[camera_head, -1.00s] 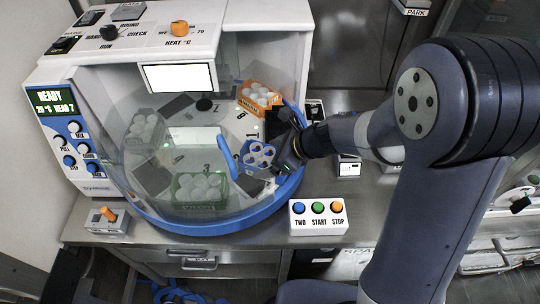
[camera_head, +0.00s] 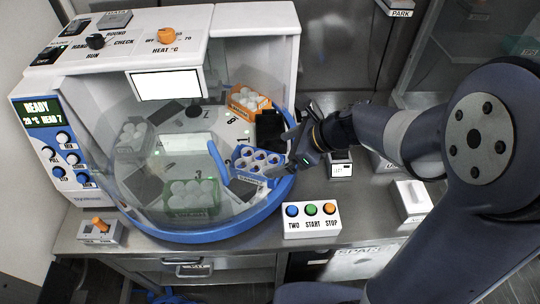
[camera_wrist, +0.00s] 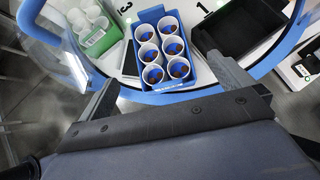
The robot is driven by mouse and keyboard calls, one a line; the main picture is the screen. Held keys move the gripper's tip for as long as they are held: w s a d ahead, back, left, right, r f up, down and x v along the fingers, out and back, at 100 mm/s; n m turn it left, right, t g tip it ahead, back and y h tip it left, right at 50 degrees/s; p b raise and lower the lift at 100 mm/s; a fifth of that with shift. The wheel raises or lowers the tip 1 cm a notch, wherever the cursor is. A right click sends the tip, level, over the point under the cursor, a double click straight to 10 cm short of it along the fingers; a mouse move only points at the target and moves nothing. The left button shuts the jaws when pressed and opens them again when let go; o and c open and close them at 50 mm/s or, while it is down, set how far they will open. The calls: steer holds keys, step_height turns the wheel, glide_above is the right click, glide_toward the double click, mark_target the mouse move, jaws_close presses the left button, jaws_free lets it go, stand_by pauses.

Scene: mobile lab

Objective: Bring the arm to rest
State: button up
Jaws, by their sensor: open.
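My gripper (camera_head: 296,148) is open and empty at the right rim of the round blue-edged machine (camera_head: 240,228). In the wrist view its two dark fingers (camera_wrist: 165,88) stand apart, on either side of the near end of a blue rack (camera_wrist: 193,77). The rack holds several white cups with dark contents and sits on the machine's turntable. It also shows in the head view (camera_head: 258,163), to the left of my gripper. The fingers do not visibly touch it.
A green rack (camera_head: 190,205) and an orange rack (camera_head: 245,100) with white cups sit on the turntable. A three-button box (camera_head: 312,220) stands on the steel bench below my gripper. A white box (camera_head: 411,200) stands farther right. A small display box (camera_head: 341,170) is beside my wrist.

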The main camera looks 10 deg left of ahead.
mark_target(260, 162)
steer(key=v, duration=0.2)
steer(key=shift+s+d+r, duration=0.1)
steer(key=shift+d+r, duration=0.1)
steer(key=x, duration=0.9)
steer(key=shift+a+f, duration=0.15)
steer(key=shift+f, duration=0.15)
stand_by(0.3)
